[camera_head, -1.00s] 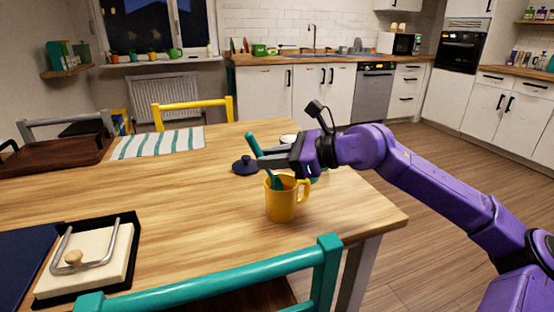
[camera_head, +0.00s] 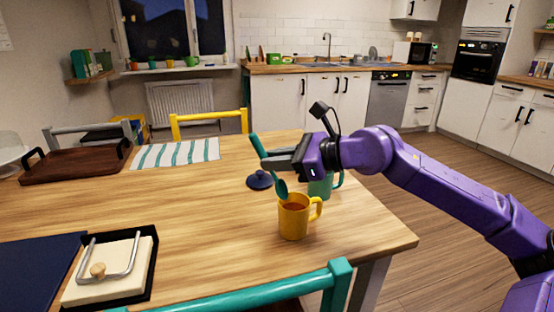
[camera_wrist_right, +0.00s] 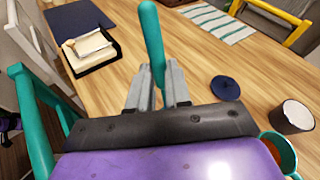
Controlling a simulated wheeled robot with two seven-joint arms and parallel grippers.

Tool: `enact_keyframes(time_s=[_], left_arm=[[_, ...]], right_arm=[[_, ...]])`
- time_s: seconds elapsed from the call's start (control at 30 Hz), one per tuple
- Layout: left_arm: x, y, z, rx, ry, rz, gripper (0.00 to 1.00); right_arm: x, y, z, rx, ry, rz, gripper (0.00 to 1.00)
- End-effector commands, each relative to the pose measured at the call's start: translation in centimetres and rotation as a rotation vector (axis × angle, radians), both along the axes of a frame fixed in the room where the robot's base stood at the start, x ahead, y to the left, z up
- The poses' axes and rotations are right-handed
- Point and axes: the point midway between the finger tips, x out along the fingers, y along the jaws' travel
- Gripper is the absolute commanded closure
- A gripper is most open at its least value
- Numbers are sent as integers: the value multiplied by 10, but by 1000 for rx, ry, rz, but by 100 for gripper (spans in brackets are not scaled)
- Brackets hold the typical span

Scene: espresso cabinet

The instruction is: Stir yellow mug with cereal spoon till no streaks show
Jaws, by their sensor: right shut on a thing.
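The yellow mug (camera_head: 294,220) stands upright near the table's right front part, with reddish-brown liquid in it. My right gripper (camera_head: 272,163) is shut on the teal cereal spoon (camera_head: 257,146), above and behind the mug. The spoon is tilted, handle up to the left. Its bowl end (camera_head: 282,189) is at the mug's back-left rim in the head view; I cannot tell whether it dips inside. In the wrist view the spoon handle (camera_wrist_right: 152,45) rises between the fingers (camera_wrist_right: 157,88). The yellow mug does not show there. My left gripper is not in view.
A teal mug (camera_head: 322,188) stands close behind the yellow mug. A dark blue lid (camera_head: 260,180) lies to the left. A dark cup (camera_wrist_right: 292,117) shows in the wrist view. A teal chair (camera_head: 270,286) stands at the front edge. The table's middle is clear.

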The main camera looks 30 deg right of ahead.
Motion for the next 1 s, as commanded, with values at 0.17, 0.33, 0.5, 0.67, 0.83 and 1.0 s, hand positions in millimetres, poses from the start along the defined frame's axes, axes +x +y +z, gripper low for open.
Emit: enact_keyframes(time_s=[0.17,0.33,0.5,0.67,0.83,1.0], left_arm=[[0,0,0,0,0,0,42],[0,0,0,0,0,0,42],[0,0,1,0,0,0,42],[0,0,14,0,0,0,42],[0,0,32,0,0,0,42],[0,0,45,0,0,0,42]], right_arm=[[0,0,0,0,0,0,100],[0,0,0,0,0,0,100],[0,0,1,0,0,0,100],[0,0,16,-1,-1,0,100],[0,0,37,0,0,-1,100],[0,0,52,1,1,0,100]])
